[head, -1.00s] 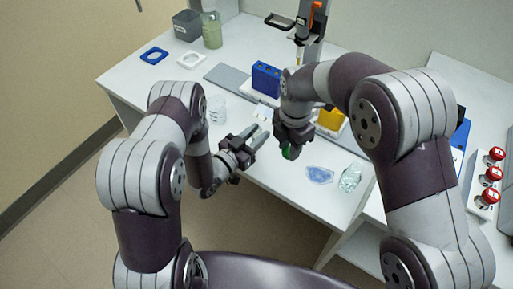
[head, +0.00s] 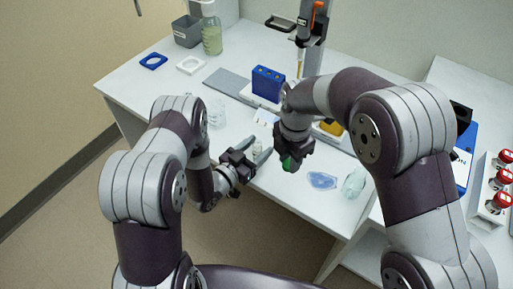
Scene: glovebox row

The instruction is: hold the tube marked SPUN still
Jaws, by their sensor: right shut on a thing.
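My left gripper (head: 256,149) is low over the bench's front edge, its fingers apart. A small pale object (head: 257,148) shows between or just behind these fingers; I cannot tell if they touch it. My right gripper (head: 291,157) points down just to the right, shut on a green thing (head: 288,164) that is mostly hidden by the fingers. No marking SPUN can be read, so I cannot tell which thing is that tube.
A blue rack (head: 268,82) and a yellow block (head: 331,127) stand behind the grippers. A clear beaker (head: 216,115) is at left. Red-capped items (head: 497,175) stand far right.

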